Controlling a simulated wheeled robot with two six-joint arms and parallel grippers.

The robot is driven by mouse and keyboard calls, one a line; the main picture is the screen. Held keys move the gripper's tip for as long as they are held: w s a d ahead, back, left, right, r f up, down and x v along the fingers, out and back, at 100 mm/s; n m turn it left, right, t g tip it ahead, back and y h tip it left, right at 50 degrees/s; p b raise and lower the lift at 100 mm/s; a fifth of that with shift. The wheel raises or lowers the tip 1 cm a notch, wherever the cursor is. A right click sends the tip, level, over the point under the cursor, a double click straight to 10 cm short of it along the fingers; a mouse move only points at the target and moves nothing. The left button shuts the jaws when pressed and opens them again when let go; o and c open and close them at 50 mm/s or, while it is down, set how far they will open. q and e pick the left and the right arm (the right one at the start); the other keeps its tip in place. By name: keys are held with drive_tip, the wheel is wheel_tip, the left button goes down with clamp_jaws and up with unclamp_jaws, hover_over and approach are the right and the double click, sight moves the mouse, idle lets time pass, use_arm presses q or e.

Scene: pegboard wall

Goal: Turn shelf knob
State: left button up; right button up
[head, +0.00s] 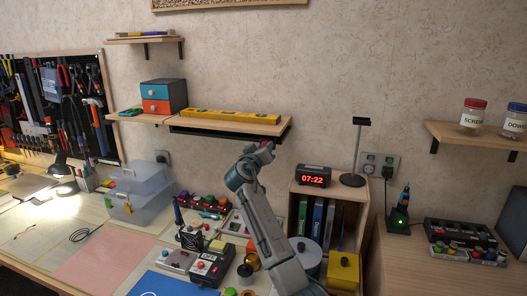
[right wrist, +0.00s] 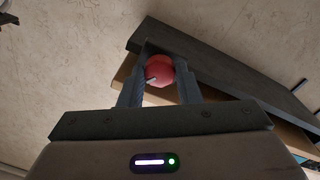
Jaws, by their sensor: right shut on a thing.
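A red shelf knob (right wrist: 160,72) shows in the right wrist view, between the two fingers of my right gripper (right wrist: 164,68), which is shut on it. The knob sits at the edge of a dark panel (right wrist: 215,78) under a wooden shelf (head: 235,123). In the head view my right arm reaches up from below, and my right gripper (head: 263,150) is at the right underside of that shelf. There the knob is mostly hidden by the gripper. My left gripper is in neither view.
A yellow level (head: 230,116) lies on the shelf, beside a box with blue and orange drawers (head: 163,97). Below, a cubby with a clock (head: 314,176) and a thin stand (head: 354,155) are close to my right arm. The desk holds several small devices.

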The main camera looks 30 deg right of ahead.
drive_tip(key=shift+f+n, duration=0.1)
drive_tip(key=shift+n, duration=0.4)
drive_tip(key=o, duration=1)
drive_tip(key=shift+c, duration=0.2)
drive_tip(key=shift+a, duration=0.1)
drive_tip(key=b+v, duration=0.4)
drive_tip(key=v, duration=0.6)
drive_tip(key=shift+s+a, duration=0.25)
drive_tip(key=shift+a, duration=0.1)
drive_tip(key=shift+f, duration=0.1)
